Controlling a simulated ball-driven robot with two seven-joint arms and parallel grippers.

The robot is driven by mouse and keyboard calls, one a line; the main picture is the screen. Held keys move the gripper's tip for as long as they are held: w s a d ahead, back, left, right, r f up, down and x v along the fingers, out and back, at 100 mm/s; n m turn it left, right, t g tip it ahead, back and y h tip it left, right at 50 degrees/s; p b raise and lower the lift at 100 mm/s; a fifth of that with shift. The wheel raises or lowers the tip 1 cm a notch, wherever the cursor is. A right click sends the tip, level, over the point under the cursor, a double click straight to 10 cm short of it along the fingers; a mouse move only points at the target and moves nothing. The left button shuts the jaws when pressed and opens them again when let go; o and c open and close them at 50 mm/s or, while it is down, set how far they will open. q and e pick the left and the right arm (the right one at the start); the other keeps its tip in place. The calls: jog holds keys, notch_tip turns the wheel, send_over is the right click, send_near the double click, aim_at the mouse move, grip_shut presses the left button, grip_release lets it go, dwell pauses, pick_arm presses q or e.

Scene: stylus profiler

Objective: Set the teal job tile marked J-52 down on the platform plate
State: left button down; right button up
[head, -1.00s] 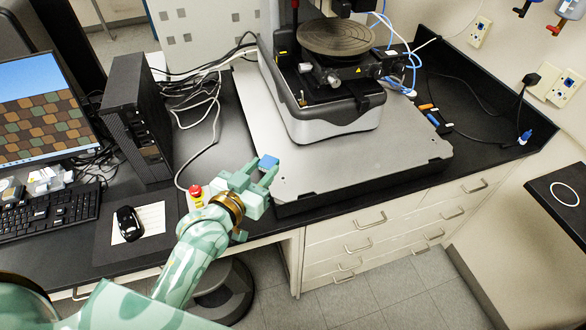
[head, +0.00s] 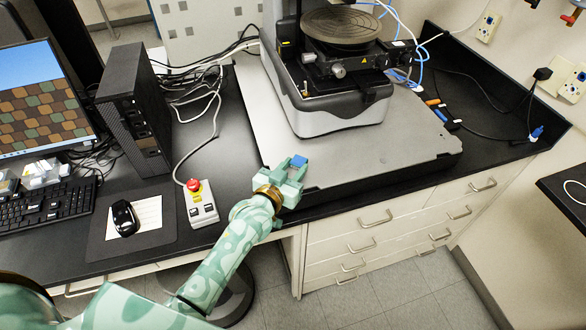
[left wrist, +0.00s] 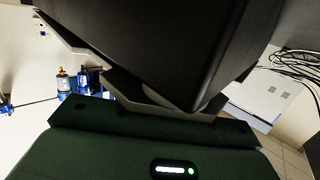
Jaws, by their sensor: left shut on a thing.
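My left gripper (head: 294,169) is shut on a small blue tile (head: 299,162). The tile shows between and above the fingertips, and its marking is too small to read. The gripper is at the front edge of the grey platform plate (head: 400,146), left of its middle. In the head view the tile overlaps the plate's front part; I cannot tell whether it touches the plate. I cannot make out the tile in the left wrist view. My right gripper is not in view.
The profiler (head: 335,117) with its round stage (head: 341,27) stands on the back of the plate. The plate's front and right parts are bare. A control box with a red button (head: 194,184), a mouse (head: 125,217) and a computer tower (head: 130,110) are to the left.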

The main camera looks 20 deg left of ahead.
pick_arm(q)
jog(key=shift+f, duration=0.15)
jog(key=c, duration=1)
grip_release()
jog(key=shift+r, duration=0.25)
jog(key=p+v, duration=0.1)
jog(key=v, duration=1.1)
